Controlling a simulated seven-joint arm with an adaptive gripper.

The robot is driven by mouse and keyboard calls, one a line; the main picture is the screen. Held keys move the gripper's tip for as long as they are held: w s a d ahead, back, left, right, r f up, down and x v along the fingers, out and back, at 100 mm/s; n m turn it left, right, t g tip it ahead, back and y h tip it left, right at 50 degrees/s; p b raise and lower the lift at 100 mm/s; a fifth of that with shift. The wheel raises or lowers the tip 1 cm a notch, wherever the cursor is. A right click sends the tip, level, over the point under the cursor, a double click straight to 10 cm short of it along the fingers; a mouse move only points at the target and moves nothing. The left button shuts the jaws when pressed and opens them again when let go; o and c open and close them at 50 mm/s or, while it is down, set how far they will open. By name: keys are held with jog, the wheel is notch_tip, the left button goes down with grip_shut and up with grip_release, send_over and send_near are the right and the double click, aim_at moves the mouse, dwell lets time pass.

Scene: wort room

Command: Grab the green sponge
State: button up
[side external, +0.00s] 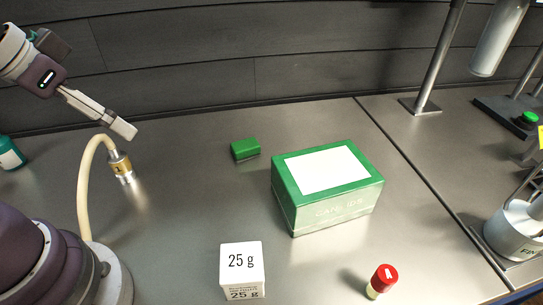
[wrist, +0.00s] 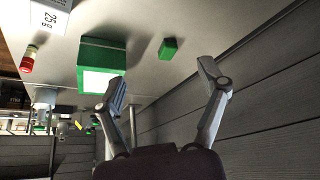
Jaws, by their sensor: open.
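The green sponge (side external: 245,149) is a small green block lying on the grey metal worktop, left of a larger green and white box. It also shows in the wrist view (wrist: 168,48), beyond the fingertips and between them from left to right. My gripper (side external: 125,130) is at the upper left in the side view, raised above the worktop and well to the left of the sponge. In the wrist view my gripper (wrist: 164,72) has its two fingers spread wide with nothing between them. The sponge is apart from both fingers.
The green and white box (side external: 327,183) stands right of the sponge. A white 25 g block (side external: 242,268) and a red-capped vial (side external: 381,281) are in front. A beige hose with a brass fitting (side external: 121,167) stands below my gripper. The worktop around the sponge is clear.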

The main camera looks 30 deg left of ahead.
jog(key=n+t+h, duration=0.1)
jog(key=n+h, duration=0.6)
jog(key=n, duration=1.2)
send_near(234, 147)
jog(key=s+d, duration=0.4)
jog(key=shift+f, duration=0.1)
jog(key=a+f+n+t, duration=0.1)
jog(key=n, duration=0.2)
jog(key=w+a+f+n+t, duration=0.1)
jog(key=n+t, duration=0.1)
jog(key=n, duration=0.2)
jog(key=a+f+n+t, duration=0.1)
jog(key=n, duration=0.2)
jog(key=shift+w+f+n+t, duration=0.2)
jog(key=shift+w+n+t, duration=0.1)
jog(key=shift+t, duration=0.1)
jog(key=x, duration=1)
jog(key=shift+w+r, duration=0.15)
jog(key=shift+r, duration=0.05)
jog(key=c, duration=1)
